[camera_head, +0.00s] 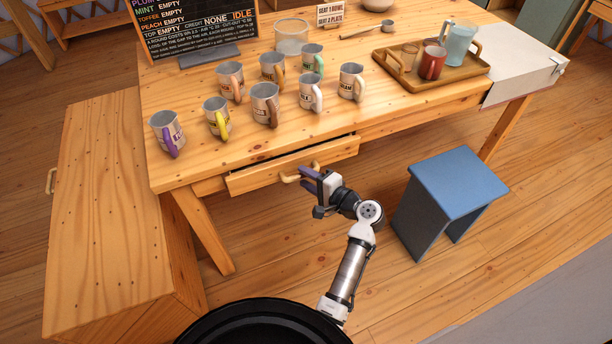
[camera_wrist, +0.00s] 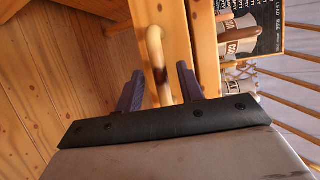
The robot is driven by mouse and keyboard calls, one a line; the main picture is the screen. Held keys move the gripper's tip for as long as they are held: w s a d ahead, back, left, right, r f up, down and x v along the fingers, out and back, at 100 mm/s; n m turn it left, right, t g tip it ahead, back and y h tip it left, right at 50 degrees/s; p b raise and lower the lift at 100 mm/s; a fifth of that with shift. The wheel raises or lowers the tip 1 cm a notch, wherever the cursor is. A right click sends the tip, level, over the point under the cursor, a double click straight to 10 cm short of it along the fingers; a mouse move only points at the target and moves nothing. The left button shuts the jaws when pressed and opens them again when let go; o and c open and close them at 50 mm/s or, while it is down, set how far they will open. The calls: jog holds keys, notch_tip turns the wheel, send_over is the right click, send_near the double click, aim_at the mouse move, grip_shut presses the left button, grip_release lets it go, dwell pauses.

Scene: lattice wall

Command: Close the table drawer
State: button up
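The table drawer (camera_head: 256,178) is in the front of the wooden table. It stands slightly open, with a dark gap along its top edge. Its pale curved handle (camera_head: 291,178) is at the middle of the drawer front. My gripper (camera_head: 309,180) is at the handle, in front of the drawer. In the wrist view, the handle (camera_wrist: 155,48) runs between the two purple fingers of my gripper (camera_wrist: 159,85). The fingers are apart, with space beside the handle. I cannot tell whether either finger touches it.
Several labelled mugs (camera_head: 265,103) stand on the table (camera_head: 370,115) above the drawer. A tray (camera_head: 440,82) with cups and a pitcher is at the right. A blue-topped stool (camera_head: 458,182) stands right of my arm. A wooden cabinet (camera_head: 105,200) is at the left.

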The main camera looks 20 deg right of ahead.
jog(key=shift+w+a, duration=0.15)
jog(key=shift+w, duration=0.2)
jog(key=shift+c, duration=0.5)
grip_shut()
jog(key=w+b, duration=0.1)
jog(key=w, duration=0.3)
jog(key=shift+r, duration=0.1)
jog(key=shift+o, duration=0.5)
grip_release()
jog(key=shift+w, duration=0.1)
